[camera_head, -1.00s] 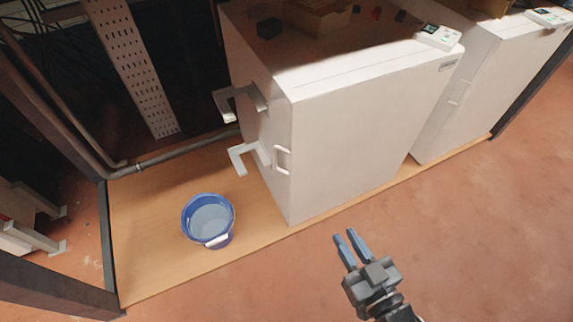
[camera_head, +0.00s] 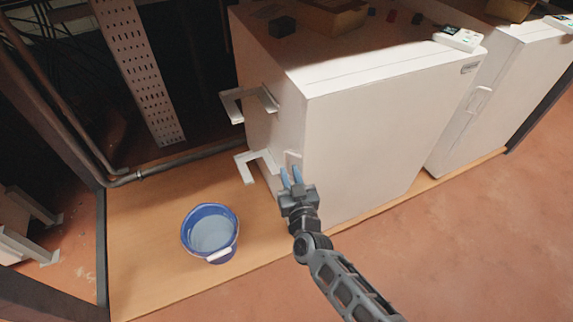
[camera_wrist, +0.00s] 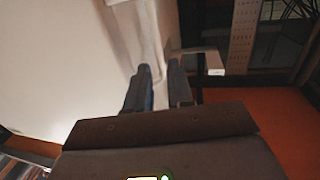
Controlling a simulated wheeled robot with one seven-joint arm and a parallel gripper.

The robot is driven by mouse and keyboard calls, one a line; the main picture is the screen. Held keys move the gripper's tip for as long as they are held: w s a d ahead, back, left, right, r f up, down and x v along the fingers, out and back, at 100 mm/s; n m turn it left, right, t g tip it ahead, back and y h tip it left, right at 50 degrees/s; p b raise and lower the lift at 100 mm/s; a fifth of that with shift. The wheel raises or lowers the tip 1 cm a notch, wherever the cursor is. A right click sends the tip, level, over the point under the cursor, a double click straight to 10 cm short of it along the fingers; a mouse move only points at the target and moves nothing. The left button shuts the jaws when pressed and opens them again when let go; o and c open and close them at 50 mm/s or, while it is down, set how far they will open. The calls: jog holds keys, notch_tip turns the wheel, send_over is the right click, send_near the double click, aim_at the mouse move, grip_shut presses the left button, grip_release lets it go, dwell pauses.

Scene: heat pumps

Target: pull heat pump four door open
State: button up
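A white heat pump (camera_head: 390,130) stands in the middle of the head view, its front door closed. Its pale door handle (camera_head: 293,159) is at the left edge of the front, low down, partly hidden by my gripper. My gripper (camera_head: 291,175) is at this handle with its two blue-grey fingers apart. In the wrist view my gripper (camera_wrist: 161,75) points along the pump's white face (camera_wrist: 70,60), and a pale strip shows between the fingers. I cannot tell whether the fingers touch the handle. No number is legible on the pump.
A second white pump (camera_head: 510,90) with its own handle stands to the right. Two grey brackets (camera_head: 258,165) stick out of the near pump's left side. A blue bucket (camera_head: 210,233) stands on the wooden base left of my gripper. The reddish floor (camera_head: 460,240) in front is clear.

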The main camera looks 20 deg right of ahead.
aim_at(285, 160)
jog(key=shift+w+d+b, duration=0.25)
jog(key=shift+w+b, duration=0.05)
jog(key=shift+w, duration=0.85)
jog(key=shift+w+d+b, duration=0.2)
jog(key=shift+w+b, duration=0.1)
jog(key=shift+w, duration=0.8)
grip_shut()
